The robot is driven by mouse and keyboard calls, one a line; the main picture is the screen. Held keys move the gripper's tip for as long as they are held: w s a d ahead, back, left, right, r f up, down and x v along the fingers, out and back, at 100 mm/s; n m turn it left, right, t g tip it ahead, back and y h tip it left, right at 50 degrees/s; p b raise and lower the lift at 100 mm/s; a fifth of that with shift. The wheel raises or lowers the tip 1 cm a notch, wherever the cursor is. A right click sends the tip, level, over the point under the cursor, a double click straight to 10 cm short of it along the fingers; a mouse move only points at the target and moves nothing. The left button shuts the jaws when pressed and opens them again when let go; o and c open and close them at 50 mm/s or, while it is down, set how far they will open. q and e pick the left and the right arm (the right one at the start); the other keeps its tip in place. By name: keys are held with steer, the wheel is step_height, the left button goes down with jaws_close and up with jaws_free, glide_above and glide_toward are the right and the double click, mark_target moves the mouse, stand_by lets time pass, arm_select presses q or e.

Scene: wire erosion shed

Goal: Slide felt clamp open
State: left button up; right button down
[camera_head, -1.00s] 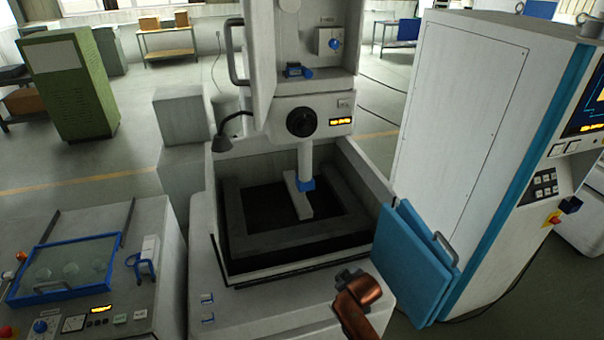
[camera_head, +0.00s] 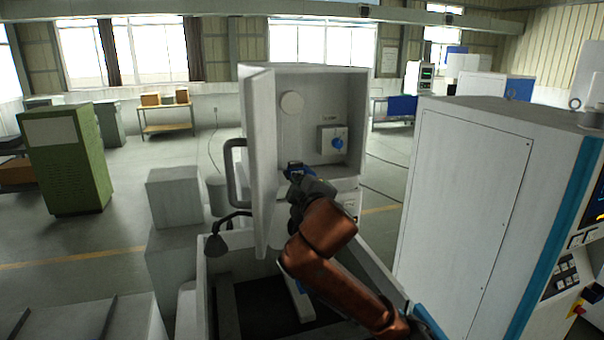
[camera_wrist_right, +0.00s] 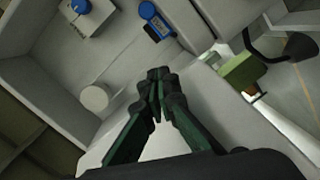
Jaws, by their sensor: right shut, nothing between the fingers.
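A small blue-and-dark fitting, which looks like the felt clamp (camera_head: 293,167), sits low inside the open white cabinet of the machine head. In the right wrist view the blue fitting (camera_wrist_right: 155,20) is beyond my fingertips, with a visible gap. My right gripper (camera_head: 299,176) reaches into the cabinet opening and partly covers the lower front of the fitting. Its fingers (camera_wrist_right: 159,76) are closed together and empty in the wrist view. I cannot tell from these views whether the clamp is open. My left gripper is in no view.
The cabinet's white door (camera_head: 261,160) stands open just left of my right gripper. A blue knob on a box (camera_head: 337,143) and a round white disc (camera_head: 291,102) are on the cabinet's back wall. A tall white control cabinet (camera_head: 470,190) stands at the right.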

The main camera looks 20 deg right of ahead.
steer(key=p, duration=0.4)
glide_toward(300, 169)
steer(key=w+a+r, duration=0.2)
steer(key=w+a, duration=0.1)
arm_select(q)
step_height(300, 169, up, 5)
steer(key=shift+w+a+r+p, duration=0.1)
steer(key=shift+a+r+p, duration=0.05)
steer(key=shift+p, duration=0.45)
arm_select(e)
steer(key=d+f, duration=0.1)
steer(key=w+d+f, duration=0.1)
steer(key=d, duration=0.1)
steer(key=shift+d+f, duration=0.2)
steer(key=shift+a, duration=0.1)
arm_select(q)
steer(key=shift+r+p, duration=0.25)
steer(key=shift+p, duration=0.05)
arm_select(e)
steer(key=d, duration=0.4)
